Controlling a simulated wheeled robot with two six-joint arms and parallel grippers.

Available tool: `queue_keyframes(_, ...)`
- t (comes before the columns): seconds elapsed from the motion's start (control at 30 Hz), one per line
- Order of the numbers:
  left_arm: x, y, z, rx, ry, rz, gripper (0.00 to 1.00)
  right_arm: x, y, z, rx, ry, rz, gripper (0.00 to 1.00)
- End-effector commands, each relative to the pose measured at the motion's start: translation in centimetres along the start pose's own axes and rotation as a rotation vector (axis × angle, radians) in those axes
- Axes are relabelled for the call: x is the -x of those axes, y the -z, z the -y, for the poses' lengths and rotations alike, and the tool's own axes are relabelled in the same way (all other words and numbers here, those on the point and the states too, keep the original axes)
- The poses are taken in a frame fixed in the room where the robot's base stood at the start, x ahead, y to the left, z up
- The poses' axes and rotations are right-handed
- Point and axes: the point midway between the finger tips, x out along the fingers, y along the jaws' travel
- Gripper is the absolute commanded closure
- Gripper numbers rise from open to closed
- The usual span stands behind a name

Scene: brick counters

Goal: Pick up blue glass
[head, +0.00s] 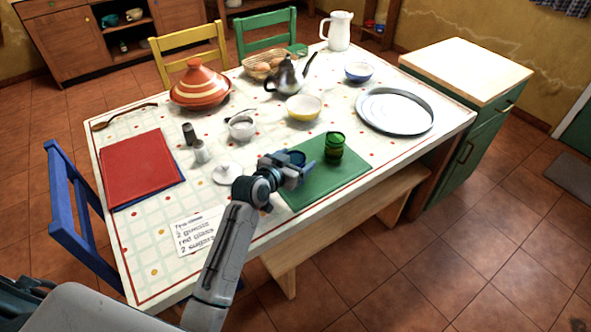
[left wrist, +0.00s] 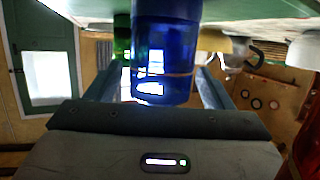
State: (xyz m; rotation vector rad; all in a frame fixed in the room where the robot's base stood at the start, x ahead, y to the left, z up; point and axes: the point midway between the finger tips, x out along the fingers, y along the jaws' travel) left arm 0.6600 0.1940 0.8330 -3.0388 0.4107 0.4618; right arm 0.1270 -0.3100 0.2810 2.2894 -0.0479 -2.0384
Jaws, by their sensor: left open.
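The blue glass (left wrist: 165,50) fills the middle of the left wrist view, where the picture is upside down with the table at the top. In the head view the blue glass (head: 297,157) is mostly hidden by my left gripper (head: 298,168), at the left part of the green mat. My left gripper is open, with one finger on each side of the glass. Whether the fingers touch it I cannot tell. My right gripper is not in view.
A green glass (head: 334,147) stands close right of the gripper on the green mat (head: 345,175). A white saucer (head: 227,174), a note card (head: 198,232) and a yellow bowl (head: 303,108) are nearby. A round metal tray (head: 395,112) lies to the right.

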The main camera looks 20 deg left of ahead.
Motion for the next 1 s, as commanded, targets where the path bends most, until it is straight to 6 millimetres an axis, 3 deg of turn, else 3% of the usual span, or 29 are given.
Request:
queue_keyframes(0.23,-0.2,0.0,0.0,0.000,0.000,0.000,0.25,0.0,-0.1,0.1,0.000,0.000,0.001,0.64)
queue_keyframes(0.5,-0.2,0.0,0.0,0.000,0.000,0.000,0.77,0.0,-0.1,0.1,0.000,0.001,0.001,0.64)
queue_keyframes(0.77,-0.1,0.3,0.0,-0.001,0.000,-0.002,0.77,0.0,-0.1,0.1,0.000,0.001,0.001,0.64)
queue_keyframes(1.0,0.9,3.9,0.0,-0.003,0.000,-0.006,0.77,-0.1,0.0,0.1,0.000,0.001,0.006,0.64)
